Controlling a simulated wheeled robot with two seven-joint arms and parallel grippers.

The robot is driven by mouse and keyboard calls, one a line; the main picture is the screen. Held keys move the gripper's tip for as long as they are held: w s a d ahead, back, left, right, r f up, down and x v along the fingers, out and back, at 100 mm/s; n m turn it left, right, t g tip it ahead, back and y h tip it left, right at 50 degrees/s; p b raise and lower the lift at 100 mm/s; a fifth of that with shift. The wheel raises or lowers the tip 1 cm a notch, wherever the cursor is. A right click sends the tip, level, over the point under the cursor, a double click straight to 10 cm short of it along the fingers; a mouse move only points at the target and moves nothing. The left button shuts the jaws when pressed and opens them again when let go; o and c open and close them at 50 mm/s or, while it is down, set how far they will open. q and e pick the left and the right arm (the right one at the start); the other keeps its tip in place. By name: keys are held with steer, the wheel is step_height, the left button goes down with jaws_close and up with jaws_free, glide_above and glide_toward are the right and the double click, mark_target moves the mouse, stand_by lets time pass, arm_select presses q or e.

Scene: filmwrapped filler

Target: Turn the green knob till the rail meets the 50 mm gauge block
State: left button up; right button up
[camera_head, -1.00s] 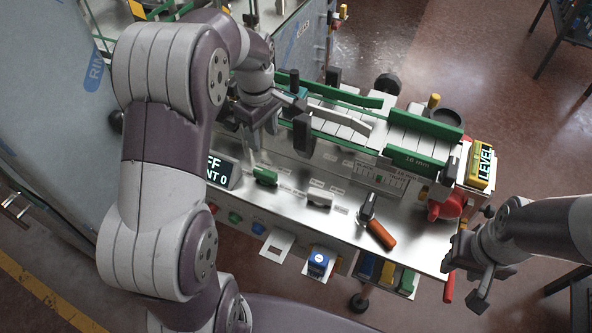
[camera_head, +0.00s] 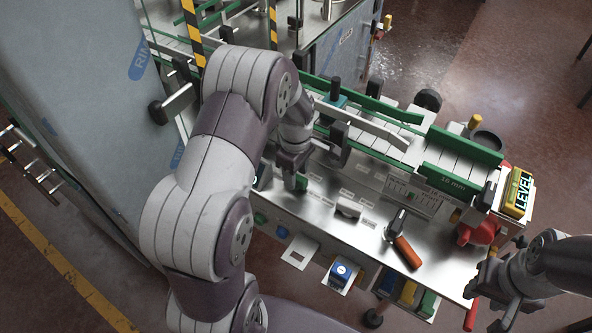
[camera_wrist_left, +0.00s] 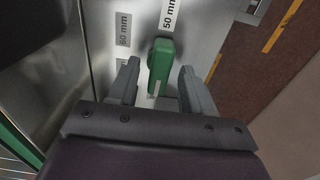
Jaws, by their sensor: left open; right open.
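The green knob (camera_head: 301,182) stands on the silver panel, partly hidden by my left gripper in the head view. In the left wrist view the green knob (camera_wrist_left: 161,62) lies between the two fingers, near a "50 mm" label (camera_wrist_left: 170,14). My left gripper (camera_wrist_left: 161,84) is open, one finger on each side of the knob; whether they touch it I cannot tell. It also shows in the head view (camera_head: 291,163). Green rails (camera_head: 370,99) run along the conveyor behind. I cannot tell which part is the 50 mm gauge block. My right gripper (camera_head: 500,302) is open at the lower right.
A grey knob (camera_head: 348,208) and a black and orange lever (camera_head: 405,250) stand right of the green knob. A yellow "LEVEL" box (camera_head: 517,192) is at the right end.

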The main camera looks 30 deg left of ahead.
arm_select(q)
steer(key=shift+c, duration=0.3)
jaws_close()
